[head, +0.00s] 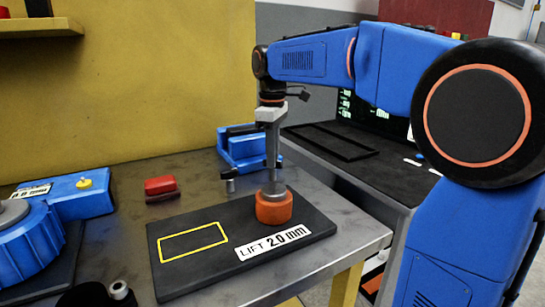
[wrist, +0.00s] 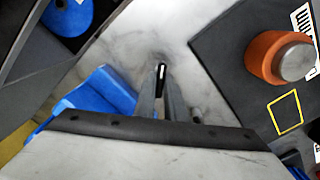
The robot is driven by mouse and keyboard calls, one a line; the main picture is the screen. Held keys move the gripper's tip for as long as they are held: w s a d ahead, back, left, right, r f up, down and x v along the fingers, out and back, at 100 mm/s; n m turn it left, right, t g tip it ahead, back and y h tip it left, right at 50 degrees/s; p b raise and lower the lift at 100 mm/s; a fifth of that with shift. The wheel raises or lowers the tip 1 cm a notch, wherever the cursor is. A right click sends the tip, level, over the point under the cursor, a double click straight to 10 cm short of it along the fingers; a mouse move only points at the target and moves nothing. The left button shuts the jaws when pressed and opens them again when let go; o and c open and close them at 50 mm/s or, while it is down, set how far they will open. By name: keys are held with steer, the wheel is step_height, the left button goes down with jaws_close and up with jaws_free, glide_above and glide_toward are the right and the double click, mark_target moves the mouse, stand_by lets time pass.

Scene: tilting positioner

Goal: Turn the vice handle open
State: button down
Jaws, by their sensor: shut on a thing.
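The blue vice (head: 240,146) stands at the back edge of the metal table in the head view. In the wrist view its blue body (wrist: 105,92) lies left of the fingers. My gripper (head: 272,172) points straight down in front of the vice, behind an orange cylinder. In the wrist view my gripper (wrist: 163,88) is shut on a narrow dark piece with a bright end, which looks like the vice handle (wrist: 161,73). Most of the handle is hidden between the fingers, and its turn angle cannot be told.
The orange cylinder (head: 274,208) with a grey top stands on a black plate (head: 190,270) marked "LIFT 2.0 mm", close to my gripper. A small black-topped post (head: 230,181) and a red block (head: 160,187) stand left. A blue round machine (head: 25,240) fills the left front.

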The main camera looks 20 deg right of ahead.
steer(key=n, duration=0.4)
steer(key=shift+n, duration=0.3)
steer(key=n, duration=0.4)
steer(key=shift+n, duration=0.4)
steer(key=c, duration=1.8)
jaws_free()
steer(key=shift+r, duration=0.1)
step_height(320, 180, up, 17)
steer(key=shift+r, duration=0.15)
